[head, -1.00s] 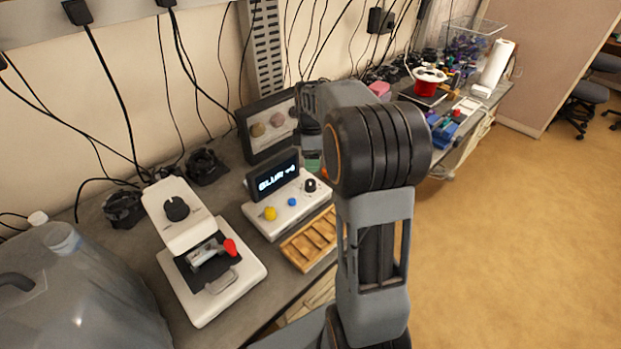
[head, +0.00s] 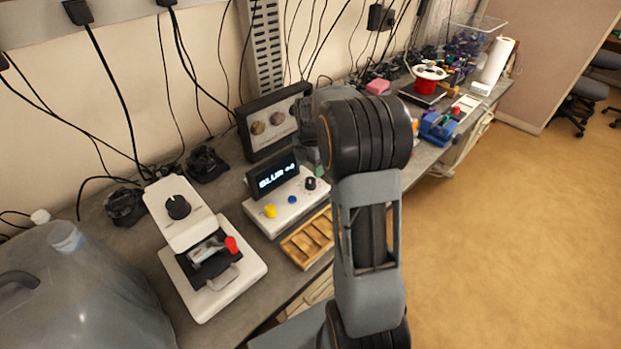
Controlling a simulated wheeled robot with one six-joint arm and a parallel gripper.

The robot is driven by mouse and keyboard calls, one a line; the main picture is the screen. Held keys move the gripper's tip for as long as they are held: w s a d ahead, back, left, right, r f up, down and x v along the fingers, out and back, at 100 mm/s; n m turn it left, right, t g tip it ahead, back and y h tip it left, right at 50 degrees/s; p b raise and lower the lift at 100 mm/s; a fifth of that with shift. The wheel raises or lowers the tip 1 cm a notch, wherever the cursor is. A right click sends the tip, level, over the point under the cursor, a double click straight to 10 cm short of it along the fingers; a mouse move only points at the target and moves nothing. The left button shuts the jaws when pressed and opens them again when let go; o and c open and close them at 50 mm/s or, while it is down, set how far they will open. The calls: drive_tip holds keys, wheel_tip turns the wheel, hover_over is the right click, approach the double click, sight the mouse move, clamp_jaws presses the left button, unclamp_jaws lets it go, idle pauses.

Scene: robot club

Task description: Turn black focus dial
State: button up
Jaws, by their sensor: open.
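A large black dial (head: 178,207) with a pointer mark sits on the raised sloping face of a white device (head: 212,287) at the left. A smaller black knob (head: 310,184) sits on a white console (head: 290,206) in the middle, by a dark display (head: 272,178) reading "BLUR" and a small number I cannot read surely. I cannot tell from labels which is the focus dial. My gripper is hidden behind my arm, which stands right of the console. Nothing of mine visibly touches either dial.
A clear water jug (head: 70,290) stands front left. A wooden tray (head: 292,251) lies in front of the console, and a dark panel with knobs (head: 246,146) stands behind. Cables hang along the wall. Floor (head: 520,230) at right is clear.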

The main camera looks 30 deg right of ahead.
sight(311, 180)
drive_tip(key=shift+f+p, duration=0.35)
drive_tip(key=shift+f, duration=2.85)
drive_tip(key=shift+c, duration=0.4)
drive_tip(key=c, duration=0.8)
drive_tip(key=shift+c, duration=0.2)
